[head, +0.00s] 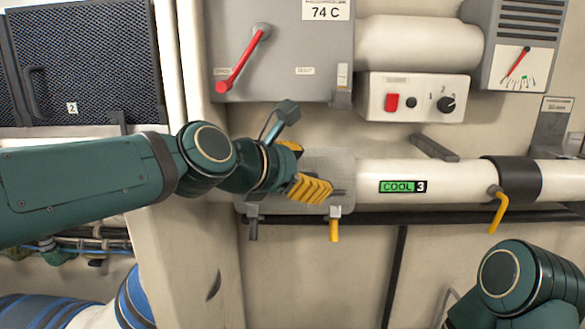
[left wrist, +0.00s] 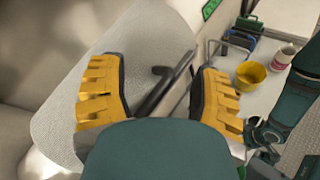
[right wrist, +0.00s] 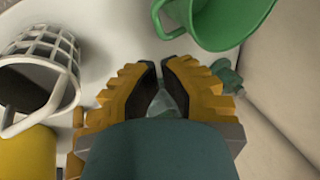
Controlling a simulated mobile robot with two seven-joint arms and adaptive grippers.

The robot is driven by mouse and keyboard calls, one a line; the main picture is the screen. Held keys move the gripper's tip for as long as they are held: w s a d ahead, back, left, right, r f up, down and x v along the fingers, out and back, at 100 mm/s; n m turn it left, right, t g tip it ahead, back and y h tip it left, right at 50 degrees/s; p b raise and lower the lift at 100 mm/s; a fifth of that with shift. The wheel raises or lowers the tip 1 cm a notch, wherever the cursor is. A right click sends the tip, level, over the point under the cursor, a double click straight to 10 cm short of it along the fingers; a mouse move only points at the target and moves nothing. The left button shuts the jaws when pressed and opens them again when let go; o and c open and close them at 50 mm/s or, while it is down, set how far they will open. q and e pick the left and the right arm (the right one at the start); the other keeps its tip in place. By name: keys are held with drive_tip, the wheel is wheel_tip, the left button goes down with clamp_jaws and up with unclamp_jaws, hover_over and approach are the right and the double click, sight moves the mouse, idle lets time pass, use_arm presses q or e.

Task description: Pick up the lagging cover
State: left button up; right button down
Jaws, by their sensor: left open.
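The lagging cover (head: 340,163) looks like a grey quilted wrap around the left end of the white pipe. Two toggles hang below it, one dark and one yellow. In the left wrist view it is a large pale woven surface (left wrist: 110,65) with a dark bar-like handle (left wrist: 168,82). My left gripper (head: 314,170) is open in front of the cover and hides part of it. In the left wrist view the handle lies between the spread fingers (left wrist: 157,75). My right gripper (right wrist: 160,68) has its fingertips close together, away from the cover.
The white pipe (head: 455,182) runs right, with a COOL 3 label and a black clamp with a yellow lever (head: 498,210). A control box (head: 415,97) and a red-lever cabinet (head: 285,50) are above. Near my right gripper are a green container (right wrist: 225,20) and white basket (right wrist: 45,60).

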use_arm(q)
drive_tip(key=shift+d, duration=0.15)
clamp_jaws()
drive_tip(key=shift+r, duration=0.25)
drive_tip(key=shift+w+r+p, duration=0.15)
drive_tip(key=shift+r+p, duration=0.35)
drive_tip(key=shift+p, duration=0.3)
drive_tip(key=shift+r+p, duration=1.95)
drive_tip(key=shift+p, duration=0.15)
